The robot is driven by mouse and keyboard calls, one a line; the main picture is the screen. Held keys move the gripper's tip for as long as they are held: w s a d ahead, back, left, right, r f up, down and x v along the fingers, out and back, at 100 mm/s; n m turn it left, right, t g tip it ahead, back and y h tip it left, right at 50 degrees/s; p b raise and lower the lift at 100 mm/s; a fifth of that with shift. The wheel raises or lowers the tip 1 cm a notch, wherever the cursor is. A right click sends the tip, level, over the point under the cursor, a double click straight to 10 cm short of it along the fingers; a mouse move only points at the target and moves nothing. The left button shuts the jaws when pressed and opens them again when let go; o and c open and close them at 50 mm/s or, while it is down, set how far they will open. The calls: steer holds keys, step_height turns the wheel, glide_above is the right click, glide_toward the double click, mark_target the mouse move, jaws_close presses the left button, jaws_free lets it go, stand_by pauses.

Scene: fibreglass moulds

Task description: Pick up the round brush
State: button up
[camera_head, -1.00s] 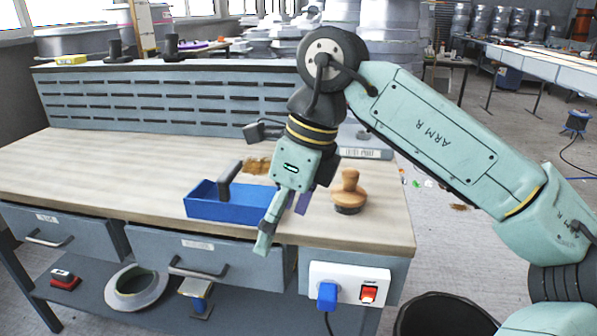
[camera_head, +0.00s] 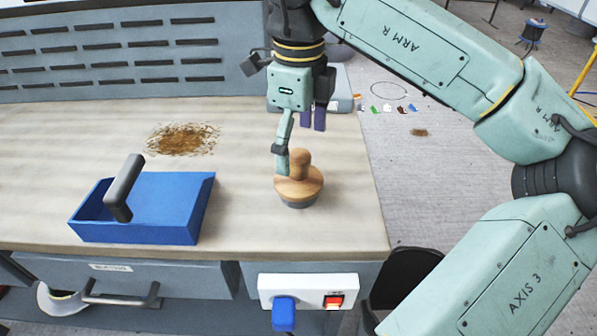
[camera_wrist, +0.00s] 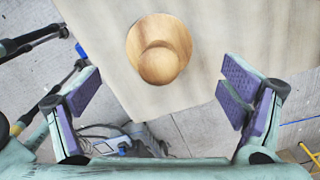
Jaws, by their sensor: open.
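The round brush (camera_head: 299,187) stands upright on the workbench near its right front corner. It has a wooden knob handle, a round wooden body and a dark lower part. My gripper (camera_head: 300,150) is open and points down at the brush, with one finger overlapping the handle in the head view; I cannot tell whether it touches. In the wrist view, the brush (camera_wrist: 158,50) shows from above, beyond the gap between the two purple-padded fingers of my gripper (camera_wrist: 163,98). Nothing is between the pads.
A blue dustpan-like tray (camera_head: 160,235) with a black handle sits to the left on the workbench (camera_head: 340,225). Brown debris (camera_head: 182,138) lies behind it. A grey slotted panel (camera_head: 130,60) stands at the back. A socket box (camera_head: 307,290) is on the bench front.

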mark_target(298, 174)
steer(key=shift+a+f+p, duration=0.1)
steer(key=shift+f+p, duration=0.95)
steer(key=shift+f, duration=2.55)
steer(key=shift+c, duration=0.5)
steer(key=c, duration=1.2)
